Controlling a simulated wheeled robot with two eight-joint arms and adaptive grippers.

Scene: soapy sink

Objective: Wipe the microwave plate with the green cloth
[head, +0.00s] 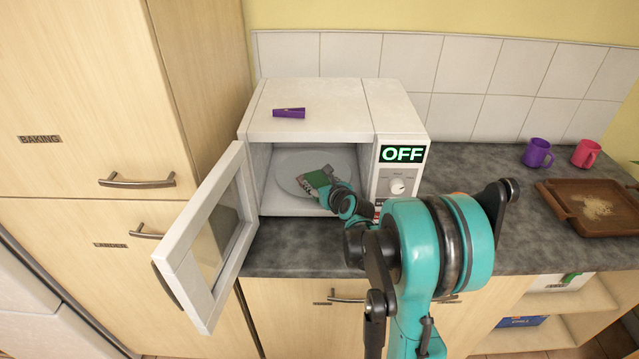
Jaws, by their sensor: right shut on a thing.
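The microwave (310,110) stands on the counter with its door (205,240) swung open to the left. Its display reads OFF. The round pale plate (292,165) lies inside on the cavity floor. My right gripper (332,184) reaches into the opening over the front right part of the plate and is shut on the green cloth (316,179). The cloth is at the plate, but I cannot tell whether it touches the surface. My arm hides the front right of the opening. My left gripper is not in view.
A purple object (289,113) lies on top of the microwave. A purple mug (538,153), a pink mug (586,152) and a brown tray (595,208) with crumbs stand on the counter (470,170) at right. The open door and tall cupboard (90,120) bound the left side.

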